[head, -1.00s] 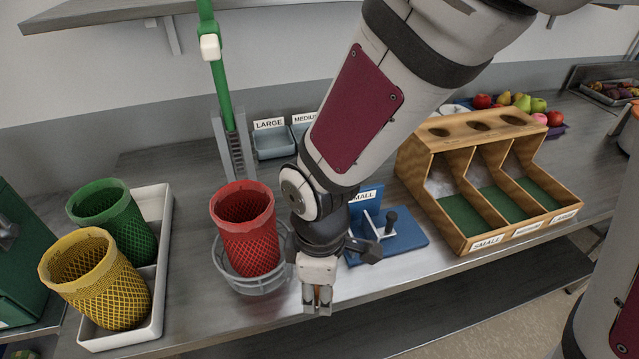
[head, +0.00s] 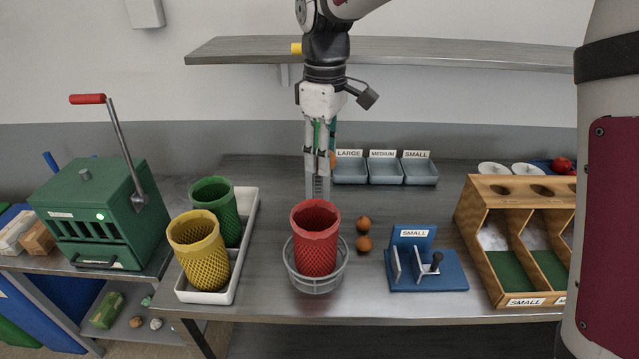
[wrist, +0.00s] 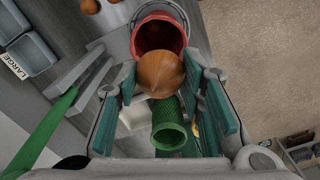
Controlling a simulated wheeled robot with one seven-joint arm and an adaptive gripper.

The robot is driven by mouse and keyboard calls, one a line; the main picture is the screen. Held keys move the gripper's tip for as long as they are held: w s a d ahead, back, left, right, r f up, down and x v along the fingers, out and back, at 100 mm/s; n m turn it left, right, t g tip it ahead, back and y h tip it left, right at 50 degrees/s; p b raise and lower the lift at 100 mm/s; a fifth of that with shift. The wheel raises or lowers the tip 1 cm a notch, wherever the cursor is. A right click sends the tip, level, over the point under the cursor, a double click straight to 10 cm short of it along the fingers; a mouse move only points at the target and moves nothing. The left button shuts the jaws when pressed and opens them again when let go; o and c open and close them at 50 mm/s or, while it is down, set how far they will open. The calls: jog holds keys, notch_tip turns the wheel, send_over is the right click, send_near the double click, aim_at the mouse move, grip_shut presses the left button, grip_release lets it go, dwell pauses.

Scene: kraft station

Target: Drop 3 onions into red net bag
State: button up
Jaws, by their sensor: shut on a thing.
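My gripper (head: 320,150) is raised above and behind the red net bag in the head view. It is shut on a brown onion (wrist: 160,73), which sits between the two teal finger pads in the wrist view. The red net bag (head: 316,240) stands upright and open in a round wire holder (head: 318,286). In the wrist view, the bag's rim (wrist: 158,16) lies beyond the held onion, which covers part of its opening. What is inside the bag cannot be made out. Two onions, one farther (head: 363,223) and one nearer (head: 364,244), lie on the table right of the bag.
A green net bag (head: 216,207) and a yellow one (head: 198,250) stand in a white tray (head: 241,240) at left. A blue SMALL gauge (head: 440,276) and a wooden sorting box (head: 466,226) are at right. Labelled bins (head: 385,170) stand behind.

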jog(key=shift+w+r, duration=0.25)
jog(key=shift+r, duration=0.25)
jog(key=shift+w+f+b, duration=0.1)
jog(key=shift+f+b, duration=0.2)
jog(key=shift+f, duration=2.6)
jog(key=o, duration=1.2)
jog(key=shift+c, duration=0.2)
jog(key=shift+r, duration=0.15)
notch_tip(320, 180, up, 11)
jog(key=shift+r, duration=0.4)
